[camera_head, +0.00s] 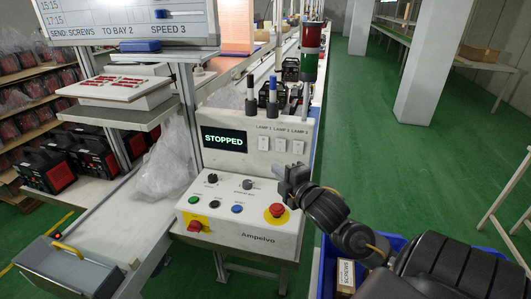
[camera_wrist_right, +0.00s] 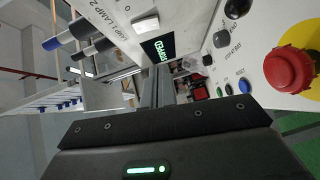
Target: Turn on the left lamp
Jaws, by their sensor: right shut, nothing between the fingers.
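The white control panel (camera_head: 245,185) carries three white rocker switches in a row, labelled LAMP 1, LAMP 2 and LAMP 3. The LAMP 1 switch (camera_head: 264,143) is leftmost, then the LAMP 2 switch (camera_head: 280,145) and the LAMP 3 switch (camera_head: 297,147). My right gripper (camera_head: 285,183) is shut and empty, in front of the panel, below the switches and near the red emergency button. My left gripper is out of view.
A screen (camera_head: 224,139) reads STOPPED. The red emergency button (camera_head: 276,210), knobs and small coloured buttons sit on the sloped lower panel. Dark and blue-topped cylinders (camera_head: 272,90) and a red-green signal tower (camera_head: 311,52) stand above. A blue bin (camera_head: 395,242) is at the lower right.

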